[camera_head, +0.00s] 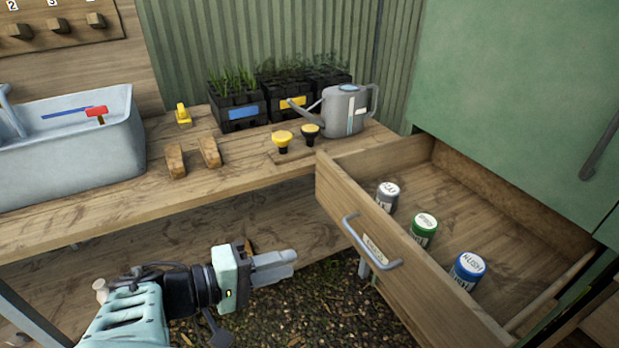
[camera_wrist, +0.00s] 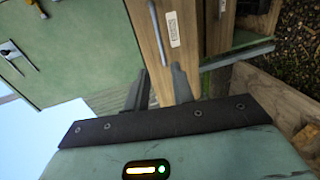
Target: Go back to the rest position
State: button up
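My gripper (camera_head: 294,257) is in the lower middle of the head view, in front of the bench and left of the open drawer, apart from both. It holds nothing. In the wrist view its two fingers (camera_wrist: 160,72) stand a little apart, with the drawer's wooden front (camera_wrist: 149,50) showing between and beyond them. The drawer (camera_head: 335,196) is pulled out. Inside stand a grey jar (camera_head: 387,199), a green jar (camera_head: 422,234) and a blue jar (camera_head: 466,274), upright with white-labelled lids.
The wooden bench (camera_head: 235,172) carries a sink (camera_head: 70,160), two wooden blocks, a small yellow thing, two yellow-and-black knobs, planters (camera_head: 240,118) and a watering can (camera_head: 346,112). The drawer handle (camera_head: 366,247) juts out right of my gripper. A green cabinet (camera_head: 520,90) stands behind the drawer.

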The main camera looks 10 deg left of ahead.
jog(key=w+d+r+g+y+p, duration=0.25)
jog(key=d+g, duration=0.55)
jog(key=d, duration=0.4)
jog(key=s+d+r+g+y+p, duration=0.1)
jog(key=s+d+r+y+p, duration=0.2)
jog(key=s+d+r+y, duration=0.8)
notch_tip(320, 180, up, 3)
jog(key=shift+s+d+f, duration=0.2)
jog(key=shift+s+d, duration=1)
